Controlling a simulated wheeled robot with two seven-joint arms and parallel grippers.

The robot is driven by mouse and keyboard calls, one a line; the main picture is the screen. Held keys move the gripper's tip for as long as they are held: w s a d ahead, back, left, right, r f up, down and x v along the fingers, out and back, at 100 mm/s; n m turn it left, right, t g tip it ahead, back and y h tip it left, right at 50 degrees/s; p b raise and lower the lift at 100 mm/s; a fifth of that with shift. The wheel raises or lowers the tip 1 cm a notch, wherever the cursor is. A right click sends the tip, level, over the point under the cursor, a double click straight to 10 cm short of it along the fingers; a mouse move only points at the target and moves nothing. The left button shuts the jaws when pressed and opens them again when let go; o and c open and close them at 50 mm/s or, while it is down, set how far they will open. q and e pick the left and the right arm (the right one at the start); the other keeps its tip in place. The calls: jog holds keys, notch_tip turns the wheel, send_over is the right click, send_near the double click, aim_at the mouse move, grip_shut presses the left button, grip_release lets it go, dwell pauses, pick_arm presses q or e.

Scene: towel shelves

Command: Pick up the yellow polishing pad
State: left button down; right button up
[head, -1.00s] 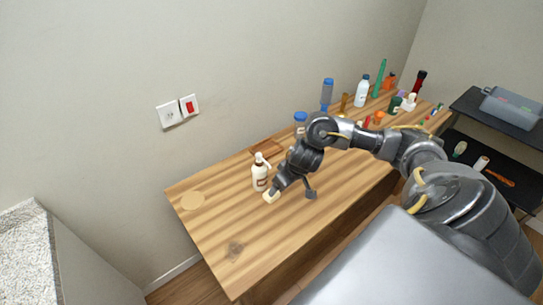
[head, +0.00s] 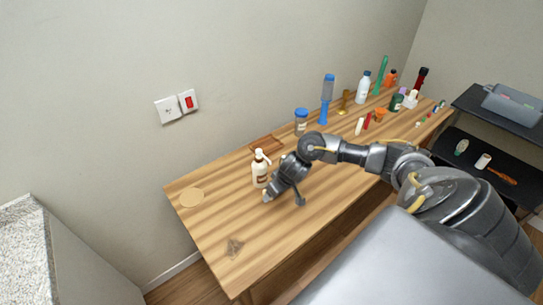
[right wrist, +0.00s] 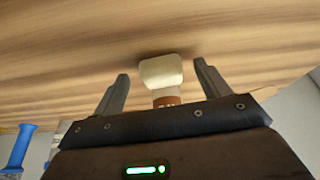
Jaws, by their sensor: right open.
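A pale yellow block (right wrist: 161,70), which looks like the polishing pad, lies on the wooden table in the right wrist view. It sits between the fingertips of my right gripper (right wrist: 162,72), with a gap on each side. The fingers are open and not closed on it. In the head view my right gripper (head: 267,199) is low over the table, just in front of a white pump bottle (head: 260,170), and it hides the pad. My left gripper is not in view.
A tan disc (head: 191,197) and a wooden tray (head: 267,144) lie on the table (head: 215,215). Several bottles and tools stand toward the far right. The left front of the table is mostly clear.

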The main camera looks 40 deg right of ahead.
jog(key=shift+x, duration=0.85)
jog(key=shift+r, duration=0.1)
jog(key=shift+c, duration=0.3)
jog(key=c, duration=1)
jog(key=shift+o, duration=0.2)
